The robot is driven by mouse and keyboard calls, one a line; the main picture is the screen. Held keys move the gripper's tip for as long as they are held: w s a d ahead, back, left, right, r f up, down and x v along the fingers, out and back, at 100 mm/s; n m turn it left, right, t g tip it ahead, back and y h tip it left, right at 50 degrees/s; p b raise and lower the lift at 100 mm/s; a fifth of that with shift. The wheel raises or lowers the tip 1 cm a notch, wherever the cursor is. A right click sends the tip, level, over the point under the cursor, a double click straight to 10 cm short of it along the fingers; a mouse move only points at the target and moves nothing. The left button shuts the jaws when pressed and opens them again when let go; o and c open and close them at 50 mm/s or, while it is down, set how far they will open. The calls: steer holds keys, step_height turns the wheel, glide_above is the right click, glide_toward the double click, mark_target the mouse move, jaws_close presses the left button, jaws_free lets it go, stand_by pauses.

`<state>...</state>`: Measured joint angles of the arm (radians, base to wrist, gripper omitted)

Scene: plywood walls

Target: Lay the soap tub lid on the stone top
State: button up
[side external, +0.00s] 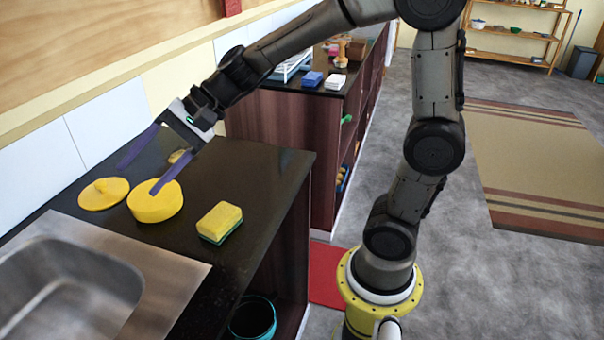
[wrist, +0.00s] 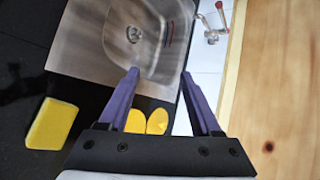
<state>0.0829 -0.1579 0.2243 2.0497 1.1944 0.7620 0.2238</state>
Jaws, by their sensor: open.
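The lid (side external: 104,194), a flat yellow disc with a small raised bump, lies on the dark stone top (side external: 255,185) left of the tub. The yellow round tub (side external: 153,207) stands beside it. In the wrist view two yellow round shapes show low between the fingers, seemingly the tub (wrist: 135,121) and the lid (wrist: 157,121). My gripper (side external: 137,181) is open with nothing between its purple fingers. One finger overlaps the tub in the side view; I cannot tell whether they touch. The open fingers also show in the wrist view (wrist: 159,73).
A yellow and green sponge (side external: 220,222) lies right of the tub. A steel sink (side external: 170,268) is set in the counter's near end. A small yellow item (side external: 178,156) is partly hidden behind my gripper. A wall (side external: 90,125) runs along the back.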

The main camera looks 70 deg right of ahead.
steer(key=s+d+f+n+h, duration=0.2)
steer(key=s+d+n+h, duration=0.2)
steer(key=s, duration=0.7)
steer(key=s+d+f+n+g+h, duration=0.1)
steer(key=s+d+n+h, duration=0.3)
steer(key=s+d+n, duration=0.3)
steer(key=s+n, duration=0.1)
steer(key=s, duration=0.4)
steer(key=shift+f+n+g, duration=0.3)
steer(key=shift+f+n, duration=0.05)
steer(key=shift+n, duration=0.05)
